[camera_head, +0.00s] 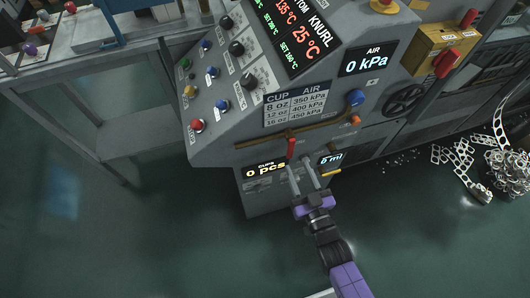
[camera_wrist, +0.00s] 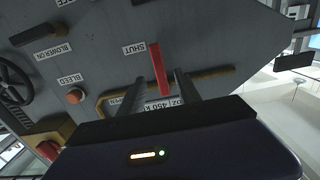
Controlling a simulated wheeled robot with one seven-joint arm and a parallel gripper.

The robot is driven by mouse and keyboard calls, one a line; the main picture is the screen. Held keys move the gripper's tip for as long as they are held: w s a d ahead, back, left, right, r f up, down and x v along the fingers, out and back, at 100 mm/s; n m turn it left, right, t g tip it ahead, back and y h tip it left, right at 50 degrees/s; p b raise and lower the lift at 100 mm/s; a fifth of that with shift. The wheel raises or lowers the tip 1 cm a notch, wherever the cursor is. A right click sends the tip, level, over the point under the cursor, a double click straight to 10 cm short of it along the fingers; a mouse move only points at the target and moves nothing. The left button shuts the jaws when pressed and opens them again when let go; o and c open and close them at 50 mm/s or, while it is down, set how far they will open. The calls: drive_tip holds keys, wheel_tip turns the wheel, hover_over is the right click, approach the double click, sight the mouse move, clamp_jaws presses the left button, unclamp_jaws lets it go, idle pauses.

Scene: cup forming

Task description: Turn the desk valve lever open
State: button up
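The red valve lever (camera_head: 291,148) stands on the front of the grey desk, by a brown pipe (camera_head: 325,128) under the cup and air table. In the wrist view the red lever (camera_wrist: 160,70) lies near a SHUT label (camera_wrist: 141,48), and an OPEN label is partly hidden behind a finger. My gripper (camera_head: 300,166) is just below the lever in the head view, its fingers pointing up at it. In the wrist view my gripper (camera_wrist: 160,78) is open, with the lever showing between the two fingers and gaps on both sides. I cannot tell how deep the lever sits between them.
A yellow box (camera_head: 437,49) with a red handle is at upper right. Displays read 0 kPa and 0 pcs. Scrap strips (camera_head: 455,165) lie on the floor at right. The near floor is clear.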

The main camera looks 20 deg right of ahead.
sight(291, 151)
drive_tip(key=w, duration=0.4)
drive_tip(key=w+p, duration=0.1)
drive_tip(key=w, duration=0.2)
drive_tip(key=shift+w+r, duration=0.2)
drive_tip(key=shift+w, duration=0.2)
clamp_jaws()
idle(1.1)
